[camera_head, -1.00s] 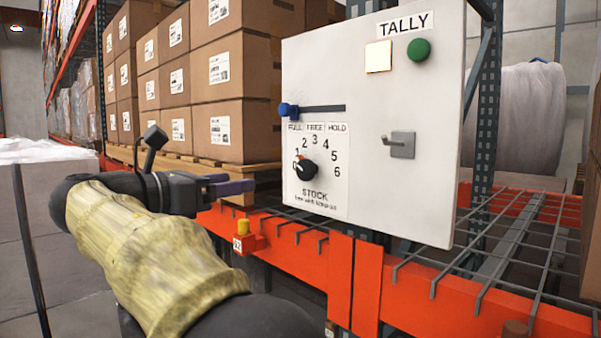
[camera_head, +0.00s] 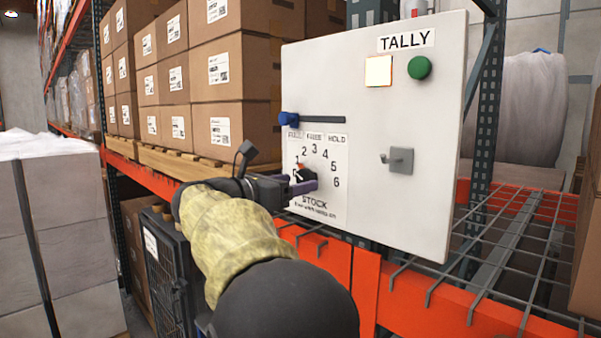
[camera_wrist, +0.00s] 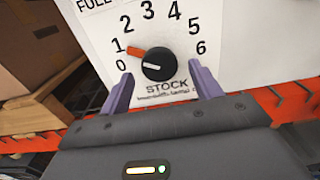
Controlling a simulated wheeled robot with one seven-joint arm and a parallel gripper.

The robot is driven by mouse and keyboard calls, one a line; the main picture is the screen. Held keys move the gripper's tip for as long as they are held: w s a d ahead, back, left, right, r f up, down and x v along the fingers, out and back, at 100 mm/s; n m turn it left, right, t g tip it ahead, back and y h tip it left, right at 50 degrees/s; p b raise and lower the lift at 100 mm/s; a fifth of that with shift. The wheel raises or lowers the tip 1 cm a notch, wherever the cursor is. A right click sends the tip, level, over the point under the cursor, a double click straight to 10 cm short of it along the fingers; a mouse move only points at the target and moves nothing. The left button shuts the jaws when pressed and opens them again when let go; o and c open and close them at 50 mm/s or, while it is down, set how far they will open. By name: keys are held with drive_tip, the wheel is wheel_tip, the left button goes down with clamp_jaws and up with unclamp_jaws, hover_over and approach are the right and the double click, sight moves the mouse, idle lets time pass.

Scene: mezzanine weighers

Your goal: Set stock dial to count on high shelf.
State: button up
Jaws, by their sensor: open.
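The stock dial is a black round knob (camera_wrist: 157,65) on a white label numbered 0 to 6, marked STOCK. Its white line points left, toward 0. An orange mark (camera_wrist: 135,53) sits beside the knob near 1. In the head view the knob (camera_head: 300,172) is partly hidden by my gripper (camera_head: 304,182). In the wrist view my gripper (camera_wrist: 161,73) is open, one purple finger on each side of the knob's lower part, with gaps between. I cannot tell whether the fingertips touch the panel. Brown cartons (camera_head: 231,70) are stacked on a pallet on the rack shelf behind.
The white panel (camera_head: 370,205) also carries a blue slider knob (camera_head: 289,118) at its slot's left end, a green button (camera_head: 419,68), a pale square (camera_head: 379,71) and a grey hook (camera_head: 399,160). An orange rack beam (camera_head: 400,290) runs below. A wrapped stack (camera_head: 60,240) stands left.

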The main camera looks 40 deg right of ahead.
drive_tip(key=shift+w+d+p, duration=0.15)
drive_tip(key=shift+d+p, duration=0.15)
drive_tip(key=shift+d, duration=1)
drive_tip(key=c, duration=1)
drive_tip(key=shift+o, duration=0.2)
